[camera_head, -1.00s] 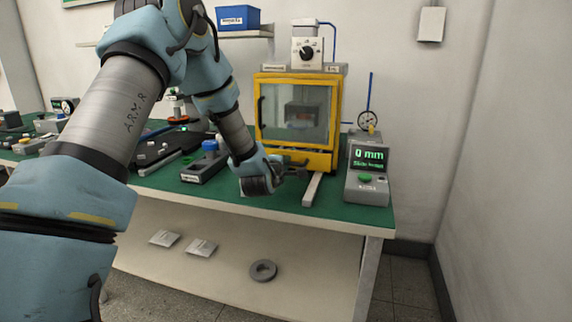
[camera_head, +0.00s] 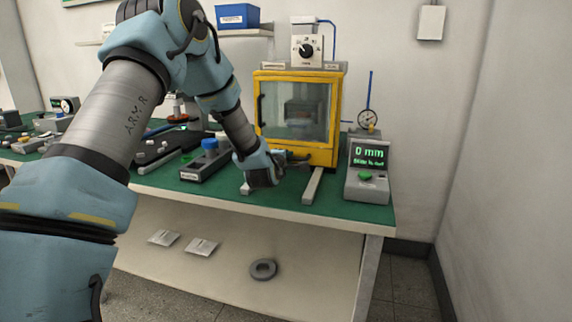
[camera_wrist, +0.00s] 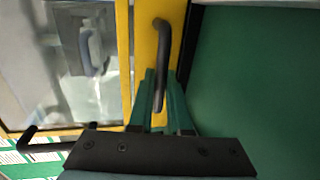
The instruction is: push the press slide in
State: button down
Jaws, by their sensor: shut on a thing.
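The yellow press (camera_head: 325,158) with a glass door (camera_head: 295,108) stands on the green bench top. A black bar handle (camera_wrist: 162,62) is on its yellow lower front, seen close in the wrist view. My gripper (camera_head: 285,160) is at this lower front, below the door. In the wrist view its two green-sided fingers (camera_wrist: 158,95) are shut on the handle's near end. The head view hides most of this contact behind my wrist. A grey readout box (camera_head: 368,170) to the right shows "0 mm" in green; its smaller second line looks like "Slide is out".
A pale rail (camera_head: 313,186) runs from the press toward the bench's front edge; another rail end (camera_head: 246,188) shows left of my gripper. A grey tray with a blue-capped item (camera_head: 209,146) lies left. A second black handle (camera_wrist: 28,140) is on the glass door.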

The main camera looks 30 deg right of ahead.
jog(key=shift+w+d+f, duration=0.1)
jog(key=shift+w+d, duration=0.25)
jog(key=shift+w, duration=0.1)
jog(key=shift+d, duration=0.1)
jog(key=c, duration=0.9)
grip_release()
jog(key=shift+w, duration=0.1)
jog(key=shift+o, duration=0.2)
jog(key=b+v, duration=0.1)
jog(key=v, duration=1)
jog(key=shift+b, duration=0.35)
jog(key=shift+w, duration=0.1)
